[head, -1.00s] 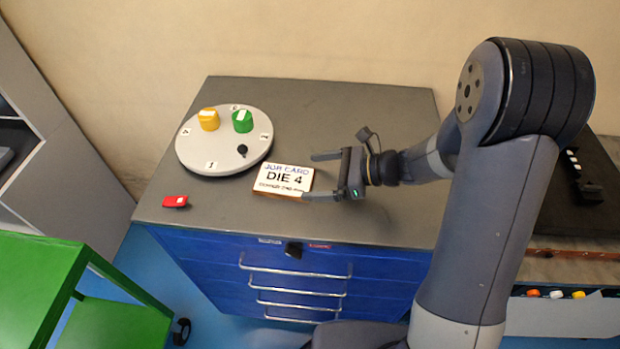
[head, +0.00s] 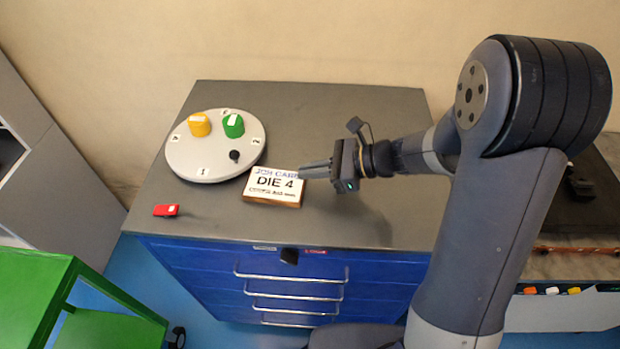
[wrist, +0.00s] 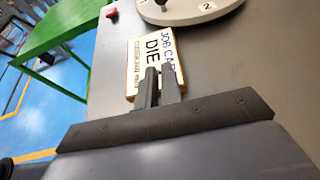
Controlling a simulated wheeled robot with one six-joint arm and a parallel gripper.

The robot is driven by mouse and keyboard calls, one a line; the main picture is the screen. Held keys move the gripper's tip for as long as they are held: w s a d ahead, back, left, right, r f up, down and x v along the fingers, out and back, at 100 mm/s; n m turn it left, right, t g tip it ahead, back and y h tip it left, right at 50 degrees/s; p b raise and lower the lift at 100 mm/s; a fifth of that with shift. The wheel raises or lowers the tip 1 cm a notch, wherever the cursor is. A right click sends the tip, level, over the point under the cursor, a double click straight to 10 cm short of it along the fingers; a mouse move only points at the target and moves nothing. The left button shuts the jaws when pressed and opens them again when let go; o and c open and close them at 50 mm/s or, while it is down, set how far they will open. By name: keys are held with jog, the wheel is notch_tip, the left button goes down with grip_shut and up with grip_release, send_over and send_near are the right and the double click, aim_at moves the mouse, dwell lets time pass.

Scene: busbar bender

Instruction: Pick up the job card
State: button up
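The job card (head: 262,197) is a small white block with a wooden edge, reading "DIE 4", lying on the grey cabinet top. It also shows in the wrist view (wrist: 133,62). My gripper (head: 302,172) is just right of the card, its fingers pointing left over the card's right edge. In the wrist view the fingers (wrist: 159,72) are close together with a narrow gap, and their tips cover part of the lettering. I see nothing held between them. Whether the tips touch the card is unclear.
The cabinet's (head: 330,115) back right top is clear.

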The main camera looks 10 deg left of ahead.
notch_tip(320, 180, up, 6)
jog(key=shift+s+r, duration=0.15)
jog(key=shift+r, duration=0.05)
grip_shut()
grip_release()
jog(key=o, duration=1.7)
